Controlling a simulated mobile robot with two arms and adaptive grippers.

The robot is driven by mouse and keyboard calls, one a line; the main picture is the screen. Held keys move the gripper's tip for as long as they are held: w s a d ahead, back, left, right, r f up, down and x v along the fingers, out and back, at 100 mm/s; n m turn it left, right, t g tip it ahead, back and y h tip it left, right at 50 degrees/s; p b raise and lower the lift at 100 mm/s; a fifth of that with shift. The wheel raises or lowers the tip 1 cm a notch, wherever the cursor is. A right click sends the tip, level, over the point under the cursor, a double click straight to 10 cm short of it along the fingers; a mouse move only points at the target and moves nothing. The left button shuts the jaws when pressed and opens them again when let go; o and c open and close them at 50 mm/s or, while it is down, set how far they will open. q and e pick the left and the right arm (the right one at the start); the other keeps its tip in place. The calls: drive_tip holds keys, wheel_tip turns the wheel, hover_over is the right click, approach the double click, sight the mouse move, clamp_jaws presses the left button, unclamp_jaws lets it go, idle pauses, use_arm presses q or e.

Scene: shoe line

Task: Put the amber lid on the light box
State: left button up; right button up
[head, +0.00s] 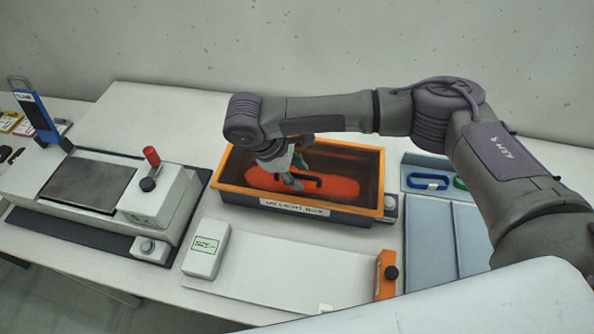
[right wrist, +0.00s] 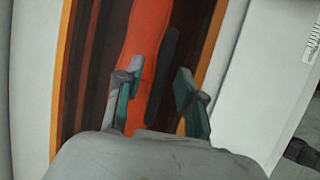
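The light box (head: 335,217) stands in the middle of the table, with a dark body and a printed label in front. The amber lid (head: 375,158), an orange frame with a brown see-through pane, appears to lie on it; its orange edge also shows in the right wrist view (right wrist: 57,90). Its dark bar handle (right wrist: 166,75) is at the middle. A red-orange sole shape (head: 340,188) shows inside. My right gripper (right wrist: 158,88) is open over the lid, its fingers on either side of the handle; I cannot tell whether they touch it. My left gripper is out of view.
A press-like machine (head: 90,185) with a red-topped lever stands left. A white device (head: 206,250) and a pale plate (head: 285,275) with an orange knobbed block (head: 385,275) lie in front. A blue-grey tray (head: 430,225) is right.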

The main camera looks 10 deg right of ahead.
drive_tip(key=v, duration=1.2)
idle(0.4)
